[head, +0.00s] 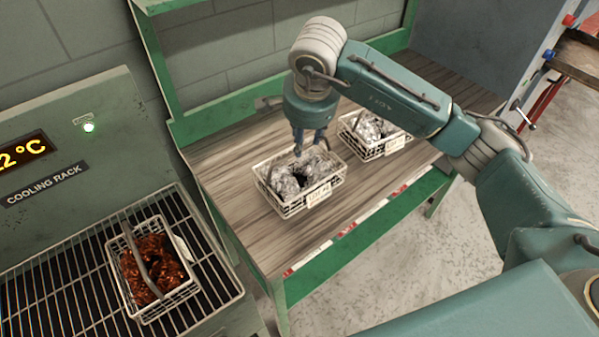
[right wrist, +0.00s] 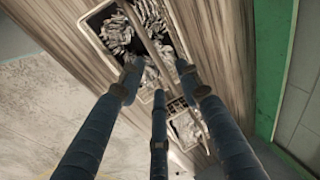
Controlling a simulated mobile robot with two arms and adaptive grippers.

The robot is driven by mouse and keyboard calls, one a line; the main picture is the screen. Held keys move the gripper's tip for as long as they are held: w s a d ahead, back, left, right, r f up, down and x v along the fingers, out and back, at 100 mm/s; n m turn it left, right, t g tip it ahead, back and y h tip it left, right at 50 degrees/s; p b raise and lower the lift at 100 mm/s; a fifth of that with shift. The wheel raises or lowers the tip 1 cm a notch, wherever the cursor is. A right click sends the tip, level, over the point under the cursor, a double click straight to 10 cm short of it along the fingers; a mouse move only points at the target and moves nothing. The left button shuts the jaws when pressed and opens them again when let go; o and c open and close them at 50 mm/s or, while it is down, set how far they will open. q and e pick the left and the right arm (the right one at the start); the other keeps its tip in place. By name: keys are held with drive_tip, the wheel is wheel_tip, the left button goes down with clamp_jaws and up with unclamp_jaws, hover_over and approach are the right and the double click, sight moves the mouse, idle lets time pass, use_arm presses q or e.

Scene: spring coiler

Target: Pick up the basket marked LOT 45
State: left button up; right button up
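Two white wire baskets with silvery metal parts stand on the wooden bench. The near basket (head: 284,211) has a front tag (head: 318,194), and the far basket (head: 373,157) has a tag (head: 395,144). I cannot read either lot number surely. My right gripper (head: 309,153) points down above the near basket. In the right wrist view its fingers (right wrist: 158,80) are spread over a basket handle (right wrist: 150,28), open, with no clear grip on it. A third basket (head: 124,285) holds reddish-brown parts on the cooling rack; no readable lot mark shows. My left gripper is out of view.
The wire cooling rack (head: 60,285) is at the left, below a panel marked COOLING RACK. The bench (head: 235,185) has a green frame and upright posts behind it. Bare wood lies left of the near basket. A red-framed table (head: 578,62) stands far right.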

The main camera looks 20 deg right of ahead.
drive_tip(key=p, duration=0.2)
hover_over(301, 170)
wheel_tip(301, 170, down, 5)
drive_tip(key=shift+r, duration=0.15)
drive_tip(key=shift+w+f, duration=0.15)
drive_tip(key=shift+f, duration=0.35)
clamp_jaws()
drive_tip(key=shift+w+r, duration=0.1)
drive_tip(key=shift+r, duration=0.05)
